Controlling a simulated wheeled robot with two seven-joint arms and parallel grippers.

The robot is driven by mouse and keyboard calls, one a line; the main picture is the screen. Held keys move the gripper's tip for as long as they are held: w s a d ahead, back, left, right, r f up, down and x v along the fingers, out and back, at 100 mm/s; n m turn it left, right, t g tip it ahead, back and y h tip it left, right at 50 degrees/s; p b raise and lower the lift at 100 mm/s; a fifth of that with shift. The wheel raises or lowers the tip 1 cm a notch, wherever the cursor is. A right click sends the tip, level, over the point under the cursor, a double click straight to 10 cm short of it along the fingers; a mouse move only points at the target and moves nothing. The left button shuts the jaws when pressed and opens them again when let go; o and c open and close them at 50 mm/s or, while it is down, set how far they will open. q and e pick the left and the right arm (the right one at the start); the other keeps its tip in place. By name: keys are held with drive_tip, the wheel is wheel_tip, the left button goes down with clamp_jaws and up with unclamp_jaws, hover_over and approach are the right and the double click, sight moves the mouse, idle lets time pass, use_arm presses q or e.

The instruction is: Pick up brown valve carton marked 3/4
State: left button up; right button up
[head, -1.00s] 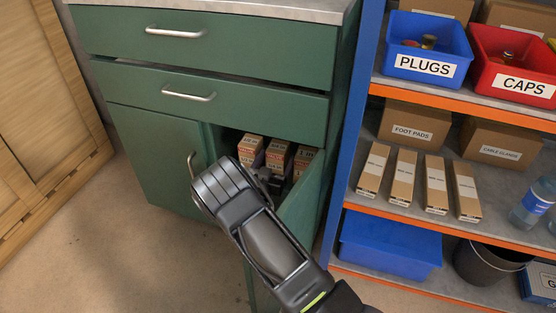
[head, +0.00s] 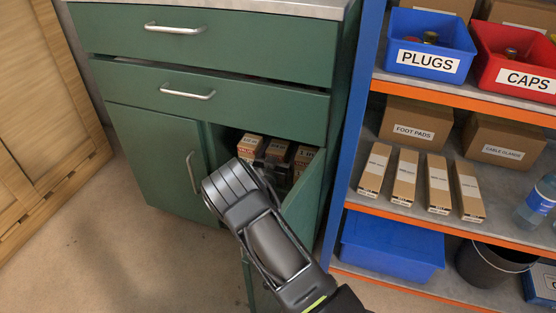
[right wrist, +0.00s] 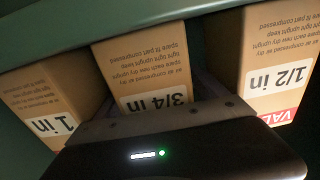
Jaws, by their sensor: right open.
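The brown 3/4 in carton (right wrist: 148,62) is the middle one of a row of cartons in the right wrist view, its printing upside down. In the head view the middle carton (head: 278,150) stands inside the open green cabinet, its lower part hidden by my right gripper (head: 270,172). The right gripper is open, reaching into the cabinet in front of the row, close to the middle carton. Its dark body (right wrist: 175,145) covers the bottom of the right wrist view. I cannot tell whether the fingers touch the carton. My left gripper is out of view.
The 1 in carton (right wrist: 52,103) and 1/2 in carton (right wrist: 280,65) stand either side with narrow gaps. The cabinet's open door (head: 312,205) is close right of my arm. The drawer (head: 200,95) is above. A shelf rack (head: 450,100) stands at right.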

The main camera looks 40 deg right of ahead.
drive_tip(key=shift+c, duration=0.3)
clamp_jaws()
idle(0.5)
